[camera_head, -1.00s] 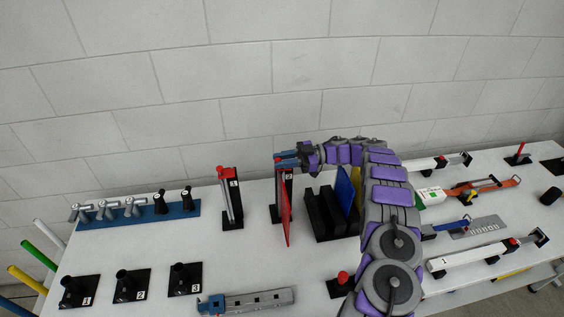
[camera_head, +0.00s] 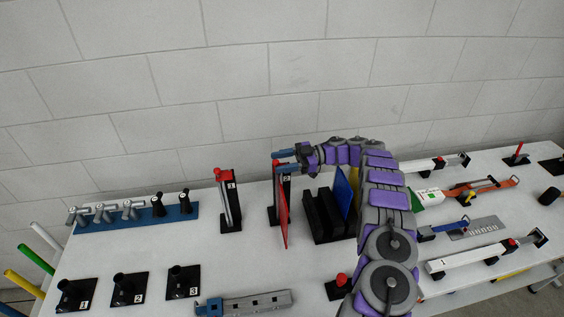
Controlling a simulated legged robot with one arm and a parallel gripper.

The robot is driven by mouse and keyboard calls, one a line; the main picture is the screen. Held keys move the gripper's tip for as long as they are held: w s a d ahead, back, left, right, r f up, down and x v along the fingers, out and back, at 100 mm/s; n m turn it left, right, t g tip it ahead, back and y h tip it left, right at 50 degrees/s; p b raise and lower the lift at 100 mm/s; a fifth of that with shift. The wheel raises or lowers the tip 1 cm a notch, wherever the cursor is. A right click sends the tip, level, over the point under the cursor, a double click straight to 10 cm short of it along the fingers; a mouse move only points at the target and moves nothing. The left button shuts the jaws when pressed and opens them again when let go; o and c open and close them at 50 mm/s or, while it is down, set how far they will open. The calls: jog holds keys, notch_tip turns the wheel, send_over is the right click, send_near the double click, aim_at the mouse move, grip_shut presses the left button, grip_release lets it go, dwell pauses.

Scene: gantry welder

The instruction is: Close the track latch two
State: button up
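Track latch two (camera_head: 285,180) is a black upright block on a black base, with a "2" label near its top and a red part there. A long red flap (camera_head: 283,215) hangs down along its front and stands out from it. My gripper (camera_head: 284,160) is at the top of latch two, with its blue-grey fingers pointing left across the red top. The fingers look slightly apart, but whether they touch or hold the latch is too small to tell. Track latch one (camera_head: 229,200) stands to the left, with a red top and a grey bar along its front.
A blue rail (camera_head: 150,219) with grey fittings is at the left. Numbered black posts (camera_head: 129,288) and a grey bar (camera_head: 250,302) lie in front. Bare table lies before latch one.

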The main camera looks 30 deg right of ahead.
jog(key=shift+a, duration=0.1)
jog(key=shift+r, duration=0.45)
jog(key=r, duration=0.2)
jog(key=shift+s+r, duration=0.25)
jog(key=shift+r, duration=0.05)
jog(key=s+a, duration=0.2)
jog(key=s, duration=0.5)
jog(key=s+a+r+p, duration=0.1)
jog(key=s+a, duration=0.1)
jog(key=s, duration=0.5)
jog(key=shift+s+a+r, duration=0.15)
jog(key=shift+s+a, duration=0.1)
jog(key=shift+s, duration=0.1)
jog(key=shift+c, duration=0.3)
